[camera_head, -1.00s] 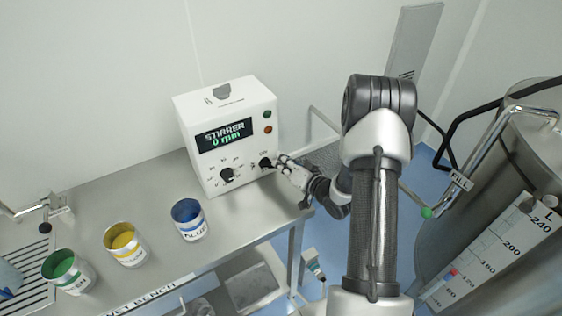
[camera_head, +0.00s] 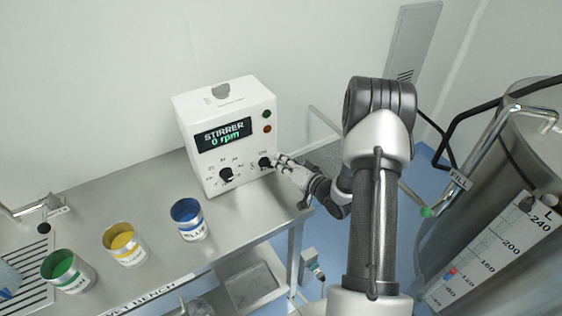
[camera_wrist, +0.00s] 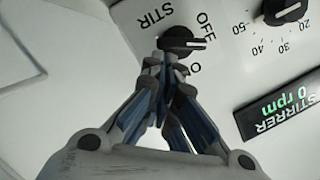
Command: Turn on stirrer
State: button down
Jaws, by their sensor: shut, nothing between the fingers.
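The stirrer control box (camera_head: 212,102) is white and stands on the steel bench; its display (camera_head: 224,135) reads "STIRRER 0 rpm". The black STIR knob (camera_head: 265,162) is at the lower right of its front. In the wrist view the STIR knob (camera_wrist: 181,41) has a white pointer line aimed right, between OFF and another partly hidden label. My gripper (camera_head: 281,161) is at this knob, and in the wrist view its fingertips (camera_wrist: 165,62) are closed together right at the knob's edge, partly covering it. I cannot tell whether they touch it. The speed knob (camera_head: 227,174) with a number scale is to the left.
Blue (camera_head: 188,219), yellow (camera_head: 125,244) and green (camera_head: 68,271) cans stand on the wet bench (camera_head: 150,201) at the left. A red and a green light sit beside the display. A large steel tank (camera_head: 500,200) with a level scale stands at the right.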

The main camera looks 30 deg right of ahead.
jog(key=shift+d+f+m+y, duration=0.15)
jog(key=shift+f+m+y, duration=0.25)
jog(key=shift+m, duration=0.55)
jog(key=shift+d+f+m+y, duration=0.1)
jog(key=shift+f+m+y, duration=0.25)
jog(key=shift+m, duration=0.6)
dwell(2.9)
